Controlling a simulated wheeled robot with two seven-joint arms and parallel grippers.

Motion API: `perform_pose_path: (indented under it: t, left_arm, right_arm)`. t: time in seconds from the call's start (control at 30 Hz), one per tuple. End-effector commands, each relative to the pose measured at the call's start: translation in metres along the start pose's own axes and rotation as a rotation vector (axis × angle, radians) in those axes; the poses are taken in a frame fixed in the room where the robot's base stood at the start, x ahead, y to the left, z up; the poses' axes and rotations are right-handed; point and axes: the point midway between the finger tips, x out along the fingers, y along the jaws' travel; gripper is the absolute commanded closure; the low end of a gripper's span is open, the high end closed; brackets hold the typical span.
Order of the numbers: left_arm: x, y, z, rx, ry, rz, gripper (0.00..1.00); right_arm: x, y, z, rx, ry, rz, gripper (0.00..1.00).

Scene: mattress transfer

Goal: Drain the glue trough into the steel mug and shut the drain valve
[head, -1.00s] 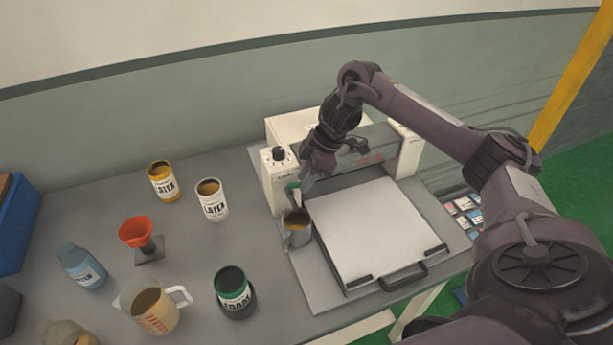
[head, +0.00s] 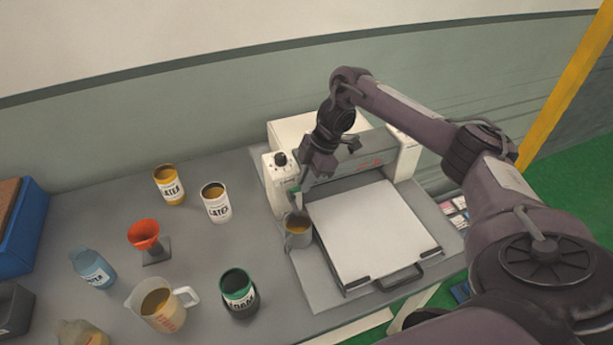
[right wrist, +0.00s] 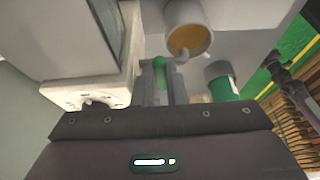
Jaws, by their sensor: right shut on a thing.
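The gluing machine (head: 282,187) is a white and grey unit with a black knob and a flat white bed. Its glue trough is hidden from me. The steel mug (head: 298,238) stands upright at the machine's left front corner with amber glue inside; it also shows in the right wrist view (right wrist: 205,14). A small green drain valve handle (head: 293,191) sits just above and behind the mug. My right gripper (right wrist: 162,82) is shut on this green handle (right wrist: 160,70), partly hidden by the fingers. My left gripper is not in view.
Latex cans, one yellow (head: 169,185) and one white (head: 216,203), stand left of the machine. A red funnel (head: 144,235), blue bottle (head: 92,268), measuring jug (head: 160,305) and green-banded can (head: 238,292) stand nearer. A blue bin (head: 24,235) is at far left.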

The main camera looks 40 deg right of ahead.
Motion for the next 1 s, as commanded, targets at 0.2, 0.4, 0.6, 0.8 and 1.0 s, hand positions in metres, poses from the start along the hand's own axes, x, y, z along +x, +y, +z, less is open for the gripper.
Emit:
perform_pose_path:
  t: [0.2,0.4,0.6,0.8,1.0]
  left_arm:
    - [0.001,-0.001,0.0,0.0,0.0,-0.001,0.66]
    - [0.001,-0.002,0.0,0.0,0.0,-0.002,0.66]
    - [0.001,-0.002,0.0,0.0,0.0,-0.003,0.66]
    - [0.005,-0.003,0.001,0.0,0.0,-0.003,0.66]
    - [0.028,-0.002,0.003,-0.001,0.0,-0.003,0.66]
  right_arm:
    - [-0.001,0.001,-0.001,-0.002,0.002,0.003,0.8]
    - [0.0,0.001,0.0,-0.001,0.001,0.003,0.66]
    - [0.0,0.0,0.0,0.0,0.0,0.002,0.66]
    - [0.002,-0.001,0.001,0.013,0.0,0.007,0.66]
    - [0.007,-0.006,0.003,0.113,-0.001,0.049,0.66]
